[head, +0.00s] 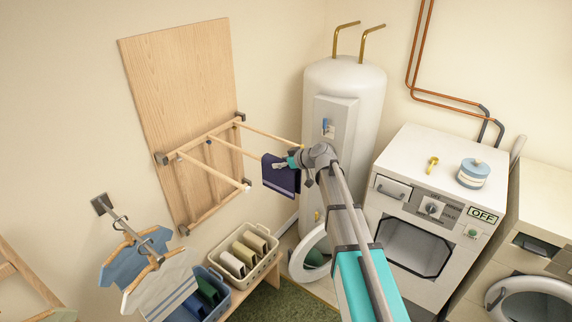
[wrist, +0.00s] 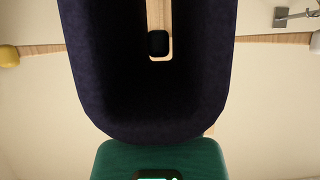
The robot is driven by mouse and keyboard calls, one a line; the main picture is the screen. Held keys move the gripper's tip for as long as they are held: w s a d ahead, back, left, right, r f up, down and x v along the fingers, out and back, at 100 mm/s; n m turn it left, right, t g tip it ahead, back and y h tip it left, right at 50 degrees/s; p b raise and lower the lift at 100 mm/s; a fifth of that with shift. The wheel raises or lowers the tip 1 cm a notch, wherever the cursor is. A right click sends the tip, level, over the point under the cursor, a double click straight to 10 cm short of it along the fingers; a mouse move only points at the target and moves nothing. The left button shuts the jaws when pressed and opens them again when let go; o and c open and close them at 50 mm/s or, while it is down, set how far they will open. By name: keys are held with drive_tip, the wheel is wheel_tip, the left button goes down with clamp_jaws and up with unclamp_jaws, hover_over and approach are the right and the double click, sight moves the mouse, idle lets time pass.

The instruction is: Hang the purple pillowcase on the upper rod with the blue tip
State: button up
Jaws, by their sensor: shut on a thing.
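The dark purple pillowcase (head: 281,179) hangs from my gripper (head: 281,165), which is shut on it, in front of the drying rack. In the wrist view the pillowcase (wrist: 88,90) forms a deep U-shaped fold. A wooden rod with a dark tip (wrist: 159,43) shows in the gap of the fold; its colour is too dark to be sure of. In the head view the middle upper rod (head: 236,148) runs up to the pillowcase's left edge, where its tip is hidden. I cannot tell whether the rod reaches inside the fold.
Another upper rod (head: 270,134) runs behind, and a white-tipped rod (head: 247,188) is lower left. The rack's wooden board (head: 180,80) is on the wall. A white water heater (head: 343,80) stands behind my arm, with a washer (head: 440,175) to the right. Baskets (head: 262,272) stand below.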

sight(255, 156)
drive_tip(key=shift+w+a, duration=1.1)
drive_tip(key=shift+a, duration=0.35)
drive_tip(key=shift+w+a, duration=1.15)
drive_tip(key=shift+a, duration=0.25)
drive_tip(key=shift+w+a, duration=1.1)
drive_tip(key=shift+a, duration=0.35)
drive_tip(key=shift+f+b, duration=0.7)
drive_tip(key=o, duration=1.3)
drive_tip(key=shift+s, duration=0.15)
